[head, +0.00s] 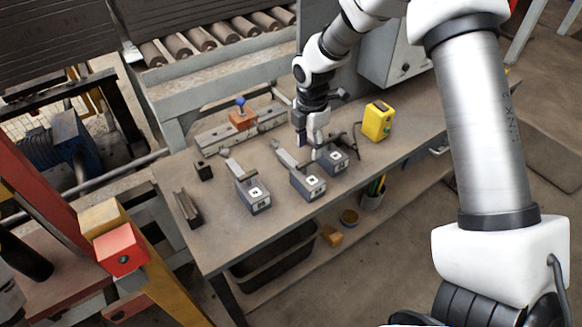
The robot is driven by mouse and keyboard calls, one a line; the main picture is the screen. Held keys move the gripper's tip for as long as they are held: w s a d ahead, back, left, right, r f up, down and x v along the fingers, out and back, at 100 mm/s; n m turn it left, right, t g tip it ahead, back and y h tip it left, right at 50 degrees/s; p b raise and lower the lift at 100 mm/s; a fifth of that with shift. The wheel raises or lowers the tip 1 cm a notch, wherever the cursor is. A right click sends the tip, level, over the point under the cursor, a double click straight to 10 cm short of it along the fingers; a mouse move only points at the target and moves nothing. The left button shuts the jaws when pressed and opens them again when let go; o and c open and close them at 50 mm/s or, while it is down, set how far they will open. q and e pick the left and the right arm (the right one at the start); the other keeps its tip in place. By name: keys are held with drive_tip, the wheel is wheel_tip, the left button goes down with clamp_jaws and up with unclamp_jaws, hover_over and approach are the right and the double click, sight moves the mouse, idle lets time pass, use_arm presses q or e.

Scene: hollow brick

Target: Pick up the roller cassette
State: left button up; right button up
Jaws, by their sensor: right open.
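Several small grey blocks with white labels and flat metal tongues stand on the workbench (225,240); I take these for roller cassettes, but cannot tell which one is meant. One block (253,196) is at the left, one (308,187) is in the middle, and one (338,162) is at the right, farther back. My right gripper (314,153) points down, open, just left of the right block and behind the middle one. Contact with either cannot be made out. My left gripper is not in view.
A yellow box (378,121) stands to the right. A dark channel-shaped piece (188,208) and a small black block (203,171) are at the left. A rail with an orange block (242,119) lies behind. A roller conveyor (205,40) is beyond. The front-left bench top is clear.

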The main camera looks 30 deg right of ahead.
sight(305, 162)
drive_tip(key=shift+s+a+f+p, duration=0.2)
drive_tip(key=shift+a+f, duration=0.1)
drive_tip(key=shift+f, duration=0.2)
drive_tip(key=shift+s+a+f+p, duration=0.15)
drive_tip(key=shift+a+f, duration=0.15)
drive_tip(key=shift+f, duration=0.15)
drive_tip(key=f, duration=0.4)
drive_tip(key=shift+w+d+f+p, duration=0.15)
drive_tip(key=shift+w+f+p, duration=0.15)
drive_tip(key=shift+w+p, duration=0.1)
drive_tip(key=shift+s+r, duration=0.1)
drive_tip(key=shift+s, duration=0.05)
drive_tip(key=shift+r, duration=0.1)
drive_tip(key=c, duration=0.3)
clamp_jaws()
